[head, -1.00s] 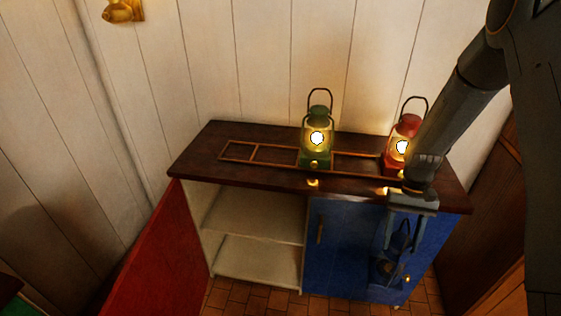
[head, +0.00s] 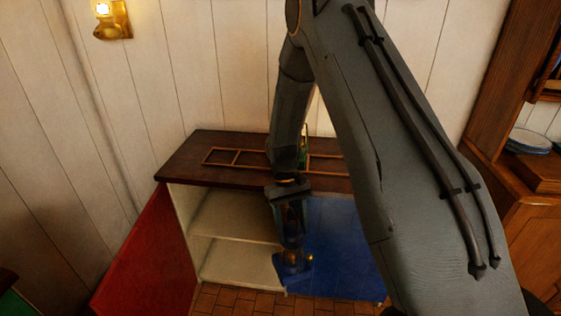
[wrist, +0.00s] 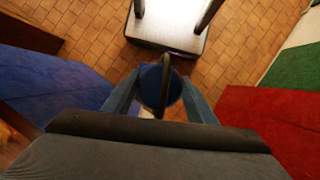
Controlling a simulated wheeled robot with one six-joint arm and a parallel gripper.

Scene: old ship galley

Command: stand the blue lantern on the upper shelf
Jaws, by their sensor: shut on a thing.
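My gripper (head: 290,236) is shut on the blue lantern (head: 292,265), which hangs roughly upright below it. In the head view the lantern is in front of the cabinet, near the edge between the open left compartment and the blue door. In the wrist view my gripper (wrist: 161,105) has a finger on each side of the lantern's round blue top (wrist: 151,78) and dark handle. The upper shelf (head: 225,226) is a pale, empty board inside the open compartment, left of the lantern. My gripper and the lantern hide its right end.
The red door (head: 150,250) stands swung open at the left. The blue door (head: 340,240) is right of the lantern. The dark cabinet top (head: 185,165) bears a wooden frame (head: 222,157) and a green lantern (head: 304,150), mostly behind my arm. The compartment floor (head: 240,263) looks empty.

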